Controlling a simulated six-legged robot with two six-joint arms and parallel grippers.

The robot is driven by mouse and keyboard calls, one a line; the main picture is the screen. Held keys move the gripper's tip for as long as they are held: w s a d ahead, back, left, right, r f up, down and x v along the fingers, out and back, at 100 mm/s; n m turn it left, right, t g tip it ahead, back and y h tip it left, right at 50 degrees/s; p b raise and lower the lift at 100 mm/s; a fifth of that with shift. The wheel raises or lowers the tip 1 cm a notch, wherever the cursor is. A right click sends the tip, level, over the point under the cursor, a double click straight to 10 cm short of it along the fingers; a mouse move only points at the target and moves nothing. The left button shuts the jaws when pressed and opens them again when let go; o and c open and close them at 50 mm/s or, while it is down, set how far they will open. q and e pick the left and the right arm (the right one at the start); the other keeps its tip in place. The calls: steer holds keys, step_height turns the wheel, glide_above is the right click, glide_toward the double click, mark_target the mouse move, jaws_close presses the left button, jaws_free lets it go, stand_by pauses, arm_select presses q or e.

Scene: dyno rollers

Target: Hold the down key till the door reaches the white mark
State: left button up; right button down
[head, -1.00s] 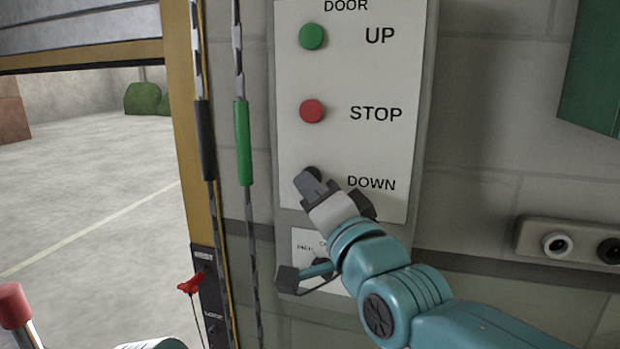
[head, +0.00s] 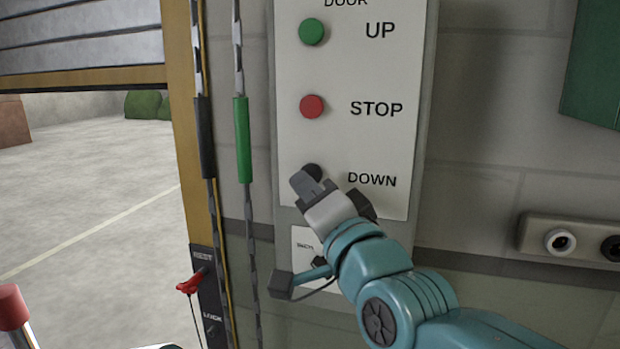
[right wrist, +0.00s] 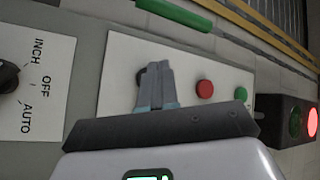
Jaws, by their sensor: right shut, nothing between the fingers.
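The dark DOWN button (head: 313,170) is on the white panel (head: 390,140), partly covered by my right gripper (head: 304,182). That gripper is shut and empty, its tips over the button's lower left edge; I cannot tell whether they touch it. In the right wrist view, the shut fingers (right wrist: 157,80) overlap the dark button (right wrist: 141,74). The grey slatted door (head: 80,40) hangs at upper left with a yellow bottom bar (head: 85,78), and an open gap is below it. I cannot make out a white mark on the door frame. My left gripper is not in view.
Above DOWN are the red STOP button (head: 312,106) and green UP button (head: 312,32). Hanging cords with a green sleeve (head: 242,140) run left of the panel. A selector (right wrist: 8,76) and a lamp box with a lit red lamp (right wrist: 312,123) show in the wrist view.

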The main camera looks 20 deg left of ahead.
steer(key=shift+s, duration=0.1)
steer(key=s+b, duration=0.1)
steer(key=s, duration=0.3)
steer(key=shift+s, duration=0.4)
